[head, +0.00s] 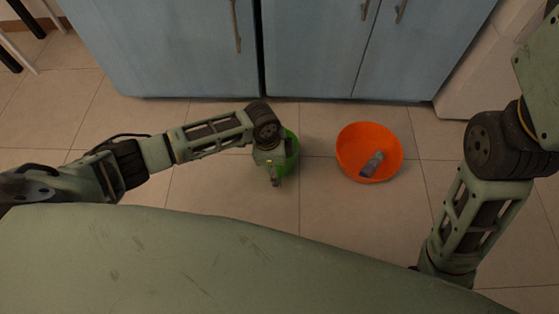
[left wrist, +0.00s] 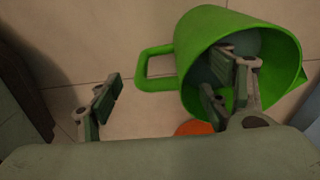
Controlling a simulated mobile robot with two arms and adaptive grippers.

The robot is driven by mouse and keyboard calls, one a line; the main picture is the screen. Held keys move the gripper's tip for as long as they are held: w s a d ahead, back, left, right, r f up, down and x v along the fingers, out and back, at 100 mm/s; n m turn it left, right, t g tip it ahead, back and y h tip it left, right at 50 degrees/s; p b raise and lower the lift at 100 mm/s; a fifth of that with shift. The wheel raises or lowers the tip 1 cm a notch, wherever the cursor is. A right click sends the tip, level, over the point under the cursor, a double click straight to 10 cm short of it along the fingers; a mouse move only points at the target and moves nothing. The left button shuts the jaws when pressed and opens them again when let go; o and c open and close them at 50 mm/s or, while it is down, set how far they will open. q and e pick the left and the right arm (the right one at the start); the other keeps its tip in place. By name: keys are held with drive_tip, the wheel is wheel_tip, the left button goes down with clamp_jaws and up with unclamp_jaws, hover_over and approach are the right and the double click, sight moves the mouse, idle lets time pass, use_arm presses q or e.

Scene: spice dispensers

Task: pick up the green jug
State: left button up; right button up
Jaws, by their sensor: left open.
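The green jug (head: 291,150) stands on the tiled floor, partly hidden under my left gripper (head: 273,174) in the head view. In the left wrist view the jug (left wrist: 198,38) shows its open mouth, with its handle (left wrist: 141,66) on the left. My left gripper (left wrist: 178,85) is open there. One finger is left of the handle, and the other overlaps the jug's mouth; it appears to reach inside. The handle lies between the two fingers. I cannot tell whether either finger touches the jug. A grey-blue shape shows inside the jug. My right gripper is out of view.
An orange bowl (head: 352,145) stands on the floor right of the jug, with a grey object (head: 372,164) in it. Blue cabinets (head: 165,45) line the back. Chair legs (head: 18,50) show at the far left. Floor between bowl and cabinets is clear.

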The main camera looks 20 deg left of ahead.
use_arm(q)
drive_tip(key=shift+c, duration=0.4)
clamp_jaws()
idle(0.5)
